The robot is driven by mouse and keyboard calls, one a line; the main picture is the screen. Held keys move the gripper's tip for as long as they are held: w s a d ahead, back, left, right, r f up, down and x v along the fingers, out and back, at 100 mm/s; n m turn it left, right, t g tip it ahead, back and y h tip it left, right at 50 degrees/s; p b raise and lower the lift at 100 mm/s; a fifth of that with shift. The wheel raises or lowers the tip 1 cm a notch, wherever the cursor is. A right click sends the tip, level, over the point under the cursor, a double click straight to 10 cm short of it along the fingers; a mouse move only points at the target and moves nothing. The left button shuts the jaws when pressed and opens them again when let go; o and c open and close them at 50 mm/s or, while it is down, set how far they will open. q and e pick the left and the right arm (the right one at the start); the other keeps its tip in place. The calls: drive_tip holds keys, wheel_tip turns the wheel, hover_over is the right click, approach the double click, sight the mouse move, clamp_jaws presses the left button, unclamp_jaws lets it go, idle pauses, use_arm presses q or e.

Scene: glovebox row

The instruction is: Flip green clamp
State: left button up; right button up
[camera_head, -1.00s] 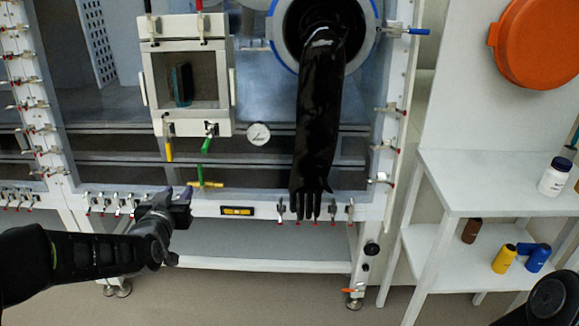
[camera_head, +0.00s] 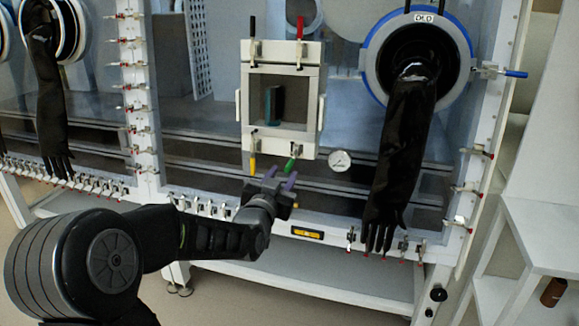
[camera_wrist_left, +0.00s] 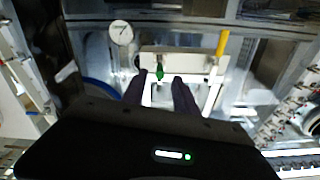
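The green clamp (camera_head: 291,163) sits at the lower right of the small white-framed door (camera_head: 282,136), its green handle pointing down. In the left wrist view the green clamp (camera_wrist_left: 159,74) appears in line with the gap between my fingertips. My left gripper (camera_head: 281,178) is just below it, its two dark purple fingers apart and empty. The fingers also show in the left wrist view (camera_wrist_left: 159,86), and the clamp looks to lie beyond their tips; I cannot tell whether they touch. My right gripper is not in view.
A yellow-handled clamp (camera_head: 253,164) hangs left of the green one. Red (camera_head: 300,28) and black (camera_head: 252,27) handles stand above the door. A round gauge (camera_head: 340,160) and a hanging black glove (camera_head: 397,150) are to the right. Small clamps line the frame edges.

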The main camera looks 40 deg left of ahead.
sight(286, 171)
use_arm(q)
drive_tip(key=x, duration=0.5)
drive_tip(key=shift+w+a, duration=0.15)
drive_tip(key=shift+w, duration=0.2)
drive_tip(key=shift+c, duration=0.4)
clamp_jaws()
idle(0.7)
